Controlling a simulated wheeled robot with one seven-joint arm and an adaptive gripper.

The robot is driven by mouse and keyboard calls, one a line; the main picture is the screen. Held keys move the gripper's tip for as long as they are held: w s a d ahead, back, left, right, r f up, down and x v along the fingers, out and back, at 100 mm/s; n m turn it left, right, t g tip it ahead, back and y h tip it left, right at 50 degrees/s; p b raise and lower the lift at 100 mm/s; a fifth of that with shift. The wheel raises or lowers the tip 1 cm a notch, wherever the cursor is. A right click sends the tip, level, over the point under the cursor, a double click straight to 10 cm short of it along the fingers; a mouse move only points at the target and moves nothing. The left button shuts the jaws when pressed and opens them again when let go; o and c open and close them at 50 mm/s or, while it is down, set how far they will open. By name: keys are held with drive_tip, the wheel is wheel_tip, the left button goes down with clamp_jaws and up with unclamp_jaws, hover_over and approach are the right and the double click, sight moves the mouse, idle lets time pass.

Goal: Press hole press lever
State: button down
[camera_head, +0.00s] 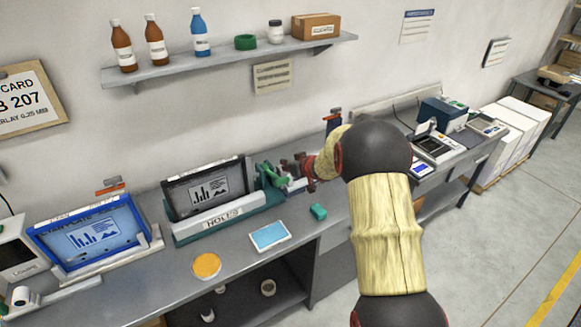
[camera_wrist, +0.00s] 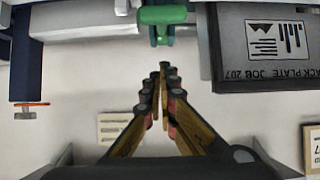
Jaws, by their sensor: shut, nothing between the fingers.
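The hole press (camera_head: 228,222) is a green-based unit with a pale bar lettered "HOLES", standing on the grey bench. A black-framed plate (camera_head: 208,187) with a chart picture stands in it; it also shows in the wrist view (camera_wrist: 264,42). The green lever (camera_head: 268,174) is at the press's right end. In the wrist view the green lever handle (camera_wrist: 162,15) is at the top middle. My gripper (camera_wrist: 163,75) is shut and empty, its tips a little below the handle in that picture, with a visible gap. In the head view my gripper (camera_head: 296,168) is just right of the lever, partly hidden by my arm.
A blue-framed plate (camera_head: 92,235) stands at the left. An orange disc (camera_head: 206,265), a blue pad (camera_head: 270,235) and a green block (camera_head: 318,211) lie on the bench front. A wall shelf (camera_head: 230,58) holds bottles and a box. Machines (camera_head: 440,148) stand at the right.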

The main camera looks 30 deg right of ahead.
sight(284, 179)
drive_tip(key=x, duration=0.3)
drive_tip(key=shift+w+f, duration=0.2)
drive_tip(key=shift+w, duration=0.05)
drive_tip(key=shift+s+f+b, duration=0.25)
drive_tip(key=shift+f+b, duration=0.2)
drive_tip(key=shift+f, duration=0.75)
drive_tip(key=shift+s+f, duration=0.25)
drive_tip(key=shift+f, duration=0.4)
drive_tip(key=shift+s, duration=0.1)
